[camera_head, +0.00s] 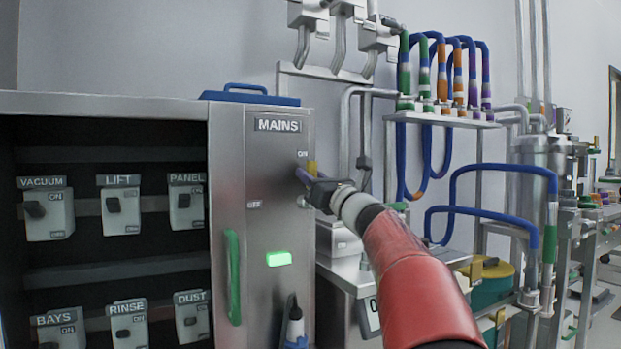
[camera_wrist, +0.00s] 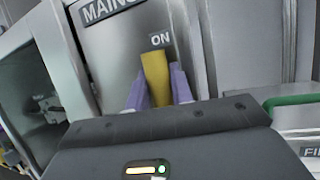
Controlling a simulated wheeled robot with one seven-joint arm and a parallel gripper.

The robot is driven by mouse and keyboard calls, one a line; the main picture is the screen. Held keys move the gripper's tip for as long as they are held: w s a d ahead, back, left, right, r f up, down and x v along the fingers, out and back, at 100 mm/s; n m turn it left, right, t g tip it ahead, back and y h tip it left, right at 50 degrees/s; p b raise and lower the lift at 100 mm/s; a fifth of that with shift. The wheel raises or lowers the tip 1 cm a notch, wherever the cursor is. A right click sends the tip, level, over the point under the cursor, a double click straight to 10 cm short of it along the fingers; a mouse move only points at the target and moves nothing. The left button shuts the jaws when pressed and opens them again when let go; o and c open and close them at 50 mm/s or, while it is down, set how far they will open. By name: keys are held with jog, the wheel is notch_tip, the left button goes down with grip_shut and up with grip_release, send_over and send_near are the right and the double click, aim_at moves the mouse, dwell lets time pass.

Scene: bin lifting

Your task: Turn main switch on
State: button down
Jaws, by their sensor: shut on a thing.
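The main switch's yellow handle (camera_head: 312,168) is on the right part of the steel MAINS panel (camera_head: 232,190), just below the ON label. In the wrist view the yellow handle (camera_wrist: 155,76) points up, its top close to the ON label. My gripper (camera_head: 304,175) is at the handle. Its purple fingers (camera_wrist: 158,90) are shut on the handle, one on each side. The OFF label (camera_head: 254,204) is lower on the panel. A green light (camera_head: 279,258) glows below it. The handle's lower end and pivot are hidden by my gripper.
Left of the panel is a dark open cabinet with several labelled switches, such as LIFT (camera_head: 121,211). A green handle (camera_head: 233,277) sticks out of the panel's left edge. Pipes and blue hoses (camera_head: 480,168) stand to the right, close behind my arm.

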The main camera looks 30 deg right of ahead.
jog(key=c, duration=1.2)
grip_release()
jog(key=shift+c, duration=0.2)
jog(key=b+v, duration=0.2)
jog(key=v, duration=0.5)
jog(key=shift+s+f, duration=0.2)
jog(key=shift+s, duration=0.15)
jog(key=shift+d, duration=0.15)
